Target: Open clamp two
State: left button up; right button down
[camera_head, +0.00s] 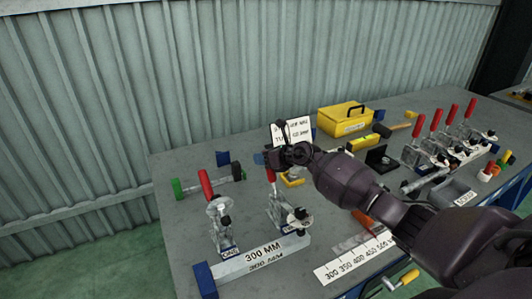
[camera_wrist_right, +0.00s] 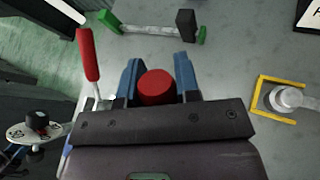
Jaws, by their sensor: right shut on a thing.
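Clamp two (camera_head: 280,212) is a metal toggle clamp on the grey bench, right of clamp one (camera_head: 220,222). Its red handle (camera_head: 271,175) stands upright. My right gripper (camera_head: 268,158) reaches over it from the right and is shut on the handle's top. In the right wrist view the red handle end (camera_wrist_right: 156,87) sits between the blue fingers. The gripper hides the top of the handle in the head view. Clamp one's red handle also shows in the right wrist view (camera_wrist_right: 88,55), left of the fingers. My left gripper is out of view.
A 300 MM bar (camera_head: 262,256) lies in front of the clamps. A green-ended bar (camera_head: 208,182) lies behind clamp one. A yellow toolbox (camera_head: 345,118), a mallet (camera_head: 390,129) and several more red-handled clamps (camera_head: 436,142) stand to the right. A corrugated wall rises behind the bench.

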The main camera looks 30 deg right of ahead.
jog(key=w+f+m+g+b, duration=0.1)
jog(key=w+f+g+b, duration=0.2)
jog(key=w+f+g, duration=0.2)
jog(key=shift+d+f+m+b, duration=0.2)
jog(key=shift+f+m+b, duration=0.1)
jog(key=shift+f+b, duration=0.1)
jog(key=shift+h, duration=0.3)
jog(key=c, duration=0.8)
grip_release()
jog(key=shift+w+f, duration=0.1)
jog(key=shift+w, duration=0.1)
